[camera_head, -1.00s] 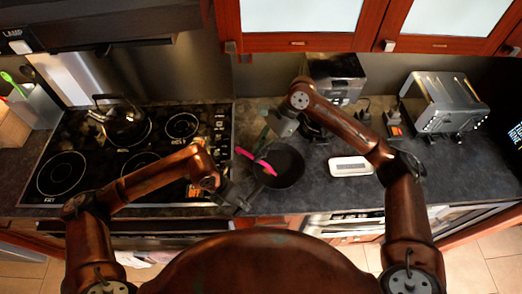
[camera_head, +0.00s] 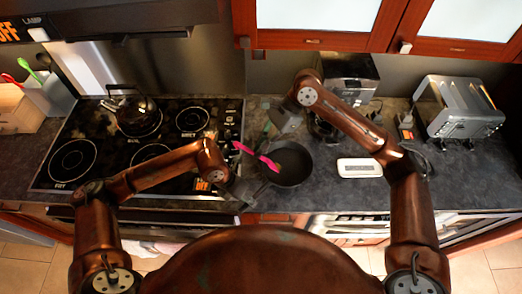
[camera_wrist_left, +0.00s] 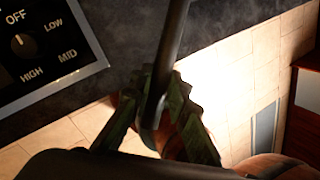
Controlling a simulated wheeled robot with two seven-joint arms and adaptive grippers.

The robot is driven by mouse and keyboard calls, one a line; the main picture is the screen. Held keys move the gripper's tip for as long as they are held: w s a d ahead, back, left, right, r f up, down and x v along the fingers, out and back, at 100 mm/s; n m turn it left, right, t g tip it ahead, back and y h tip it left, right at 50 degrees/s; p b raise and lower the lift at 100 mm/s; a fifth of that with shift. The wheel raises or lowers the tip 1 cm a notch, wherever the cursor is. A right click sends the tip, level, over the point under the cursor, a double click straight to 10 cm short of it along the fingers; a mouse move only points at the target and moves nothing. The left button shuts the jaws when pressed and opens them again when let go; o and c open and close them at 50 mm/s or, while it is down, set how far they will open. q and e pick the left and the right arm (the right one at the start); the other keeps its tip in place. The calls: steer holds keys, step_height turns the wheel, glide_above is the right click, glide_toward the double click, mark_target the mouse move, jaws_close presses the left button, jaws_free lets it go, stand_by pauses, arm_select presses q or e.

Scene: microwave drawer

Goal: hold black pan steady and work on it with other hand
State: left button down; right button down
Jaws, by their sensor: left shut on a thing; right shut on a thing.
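The black pan (camera_head: 294,162) rests on the dark counter just right of the stove. My left gripper (camera_head: 241,193) is at the pan's near left side. In the left wrist view, its green fingers (camera_wrist_left: 160,112) are shut around a dark rod, the pan's handle (camera_wrist_left: 172,45). A pink utensil (camera_head: 245,149) slants from above the pan's left rim down into the pan. My right gripper (camera_head: 267,127) is above the pan's upper left rim, shut on the pink utensil. The exact grip point is small and partly hidden.
The stove (camera_head: 75,160) with a kettle (camera_head: 137,112) lies to the left. A white flat object (camera_head: 360,168) lies right of the pan. A toaster (camera_head: 458,108) stands farther right, and a dark appliance (camera_head: 348,75) behind. Red cabinets (camera_head: 310,40) hang above.

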mark_target(263, 157)
steer(key=shift+s+a+r, duration=0.15)
steer(key=shift+a+r, duration=0.1)
steer(key=shift+r, duration=0.65)
steer(key=shift+s+a+r, duration=0.1)
steer(key=shift+a+r, duration=0.2)
steer(key=shift+r, duration=0.65)
steer(key=shift+s+a+r, duration=0.15)
steer(key=shift+a+r, duration=0.1)
steer(key=shift+r, duration=0.65)
steer(key=d, duration=0.1)
steer(key=w+d+f, duration=0.1)
steer(key=d, duration=0.1)
steer(key=shift+w+d+f, duration=0.1)
steer(key=shift+w+f, duration=0.05)
steer(key=shift+w, duration=0.1)
steer(key=shift+f, duration=0.1)
steer(key=shift+f, duration=3.55)
steer(key=shift+f, duration=0.2)
steer(key=shift+w, duration=0.1)
